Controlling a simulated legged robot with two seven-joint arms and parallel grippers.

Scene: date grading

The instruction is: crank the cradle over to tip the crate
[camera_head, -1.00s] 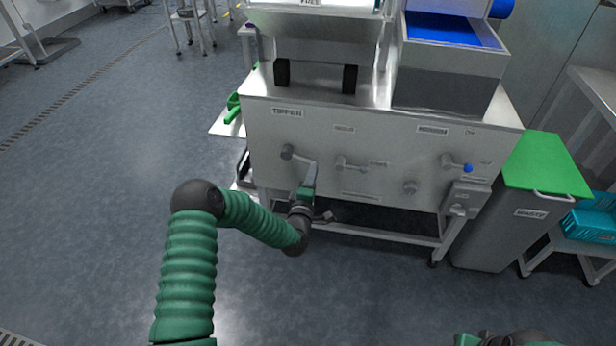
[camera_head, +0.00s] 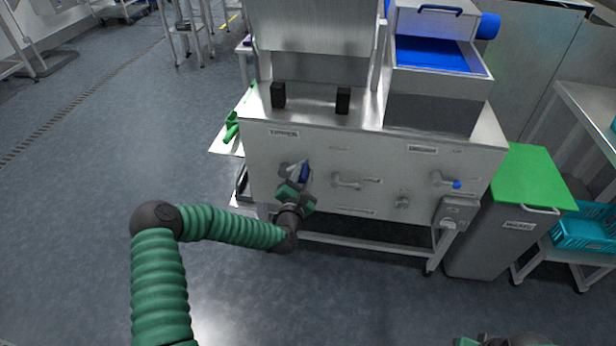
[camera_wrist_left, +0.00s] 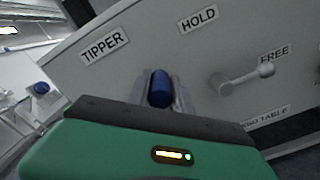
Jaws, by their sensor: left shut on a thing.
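The tipper crank sits on the front panel under the "TIPPER" label, its hub (camera_head: 286,169) left of my left gripper (camera_head: 303,175). Its blue handle (camera_wrist_left: 160,88) is between my left gripper's fingers in the left wrist view, and the gripper is shut on it. The metal cradle (camera_head: 315,45) stands above the machine's left side, with two black blocks at its foot. Its upper part is cut off by the picture's top edge. I cannot make out the crate. At the bottom right, a dark green part of my right arm (camera_head: 510,341) shows, but not its gripper.
Right of the crank is a hold lever (camera_head: 347,182), with "HOLD" and "FREE" labels in the left wrist view. Farther right are a blue-tipped lever (camera_head: 446,182) and a grey waste bin with a green lid (camera_head: 535,176). The floor at left is clear.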

